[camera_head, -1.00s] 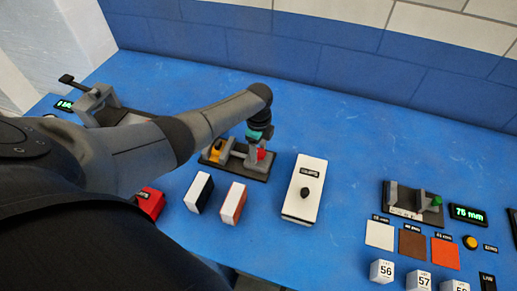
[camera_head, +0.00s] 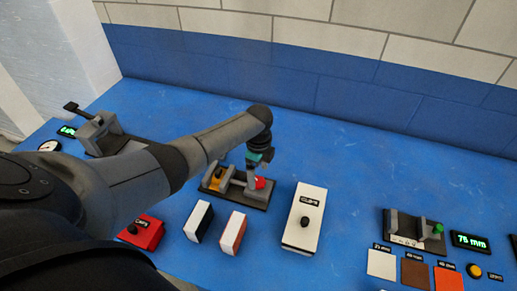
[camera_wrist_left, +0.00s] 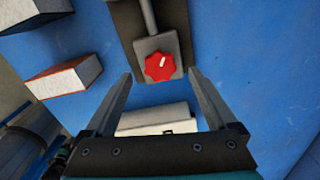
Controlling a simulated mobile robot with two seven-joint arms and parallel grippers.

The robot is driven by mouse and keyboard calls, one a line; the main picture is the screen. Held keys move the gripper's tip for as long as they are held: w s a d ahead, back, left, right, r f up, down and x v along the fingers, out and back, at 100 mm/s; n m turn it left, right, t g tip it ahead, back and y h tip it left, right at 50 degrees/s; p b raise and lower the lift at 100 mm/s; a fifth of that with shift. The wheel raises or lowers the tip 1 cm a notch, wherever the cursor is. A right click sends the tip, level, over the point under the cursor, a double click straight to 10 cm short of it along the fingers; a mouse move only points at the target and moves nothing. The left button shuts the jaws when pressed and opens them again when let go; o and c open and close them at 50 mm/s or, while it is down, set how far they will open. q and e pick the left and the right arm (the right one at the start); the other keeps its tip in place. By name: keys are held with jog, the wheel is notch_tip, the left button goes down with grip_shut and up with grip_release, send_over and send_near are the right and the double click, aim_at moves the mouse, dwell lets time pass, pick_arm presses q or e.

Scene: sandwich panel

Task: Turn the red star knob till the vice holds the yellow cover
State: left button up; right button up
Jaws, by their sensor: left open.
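The red star knob (camera_wrist_left: 160,66) shows in the left wrist view on a grey block at the end of the vice (camera_wrist_left: 148,15), with a small white mark on its face. It also shows in the head view as a red spot (camera_head: 260,183) under my left gripper (camera_head: 258,162). In the wrist view the left gripper (camera_wrist_left: 160,85) is open, with one finger on each side below the knob and no contact visible. The yellow cover (camera_head: 216,178) is at the left end of the vice in the head view; whether the jaws touch it I cannot tell. My right gripper is out of view.
A white box (camera_head: 310,205) with a black knob stands right of the vice. Two small blocks (camera_head: 198,222) (camera_head: 233,232) and a red box (camera_head: 142,236) stand in front. A second fixture (camera_head: 405,228) with a green knob is at right.

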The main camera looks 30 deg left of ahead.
aim_at(258, 181)
pick_arm(q)
notch_tip(258, 181, up, 12)
jog(key=p, duration=0.1)
jog(key=shift+p, duration=0.3)
dwell(0.4)
